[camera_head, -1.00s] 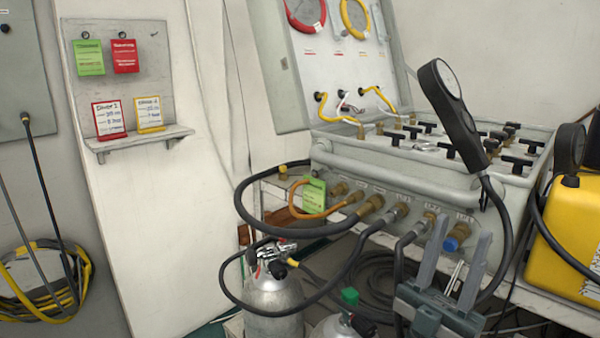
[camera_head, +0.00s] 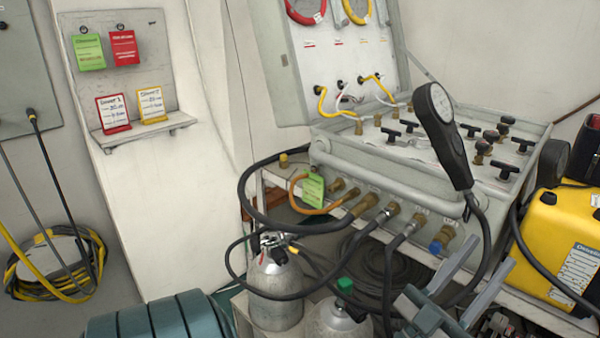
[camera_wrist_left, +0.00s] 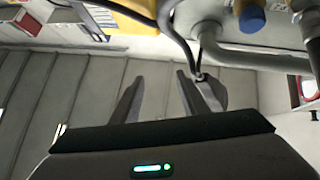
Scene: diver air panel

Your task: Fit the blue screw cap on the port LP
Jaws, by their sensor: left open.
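The blue screw cap (camera_head: 436,248) sits at the end of a brass fitting at the right end of the port row on the grey panel box's (camera_head: 330,155) front. The cap also shows at the top of the left wrist view (camera_wrist_left: 252,19), beside a fitting. The port labels are too small to read, so I cannot tell which port is LP. My left gripper (camera_head: 490,255) is open and empty, below and right of the cap and apart from it. Its two fingers (camera_wrist_left: 157,85) show in the left wrist view with nothing between them. My right gripper is not in view.
Black hoses (camera_head: 387,280) hang from the ports, and a gauge on a black handle (camera_head: 445,135) stands above the cap. A yellow case (camera_head: 560,235) is at right. Gas cylinders (camera_head: 275,290) stand below the box. A teal ribbed object (camera_head: 150,320) is at lower left.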

